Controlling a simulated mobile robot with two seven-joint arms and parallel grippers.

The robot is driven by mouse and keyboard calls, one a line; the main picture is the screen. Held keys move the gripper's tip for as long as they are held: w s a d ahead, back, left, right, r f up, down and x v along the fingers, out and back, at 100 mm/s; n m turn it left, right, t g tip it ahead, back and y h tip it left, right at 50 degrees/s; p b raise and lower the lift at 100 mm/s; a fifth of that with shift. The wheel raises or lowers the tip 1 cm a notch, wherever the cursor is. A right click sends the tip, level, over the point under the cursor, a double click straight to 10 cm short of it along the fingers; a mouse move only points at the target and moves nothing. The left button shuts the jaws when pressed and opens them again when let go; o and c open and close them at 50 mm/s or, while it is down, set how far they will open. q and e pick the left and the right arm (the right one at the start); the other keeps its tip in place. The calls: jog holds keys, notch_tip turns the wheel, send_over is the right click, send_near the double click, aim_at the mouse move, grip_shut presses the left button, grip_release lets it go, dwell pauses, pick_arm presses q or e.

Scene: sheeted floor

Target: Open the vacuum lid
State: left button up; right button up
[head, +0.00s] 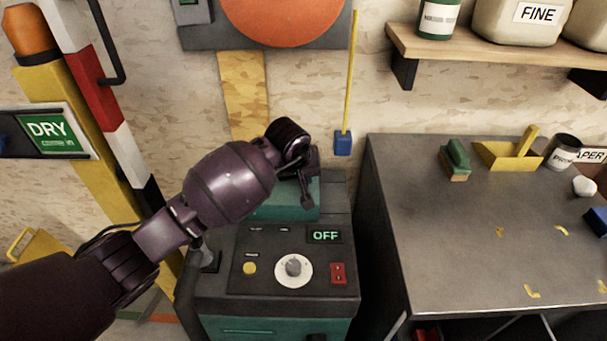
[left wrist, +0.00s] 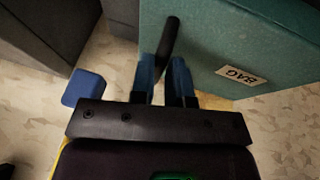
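The vacuum is a dark console (head: 235,285) with a teal front and a raised teal box (head: 318,205) at its back. In the left wrist view the teal lid (left wrist: 235,35) carries a "BAG" label and a short black handle (left wrist: 168,40). My left gripper (left wrist: 165,72) has its two blue fingers on either side of this handle, close together, and looks shut on it. In the head view my left gripper (head: 305,185) is at the teal box, and my wrist hides part of it. My right gripper is not in view.
A grey workbench (head: 470,245) stands to the right with a brush (head: 455,160), a yellow dustpan (head: 505,157) and a can (head: 562,152). A blue block (head: 343,144) hangs on a yellow rod behind the console. A striped post (head: 95,95) stands at left.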

pick_arm(q)
grip_shut()
jog(key=shift+r, duration=0.1)
jog(key=shift+a+r, duration=0.1)
jog(key=shift+a, duration=0.05)
jog(key=shift+w+a+r+h, duration=0.1)
jog(key=shift+a+r+h, duration=0.8)
jog(key=shift+r, duration=0.35)
jog(key=a+r+n+h+b, duration=0.1)
jog(key=a+r+h+b, duration=0.2)
jog(key=a+r, duration=0.3)
jog(key=shift+a+n+t+h, duration=0.3)
jog(key=shift+a+h, duration=0.6)
jog(key=shift+a, duration=0.3)
jog(key=shift+r, duration=0.1)
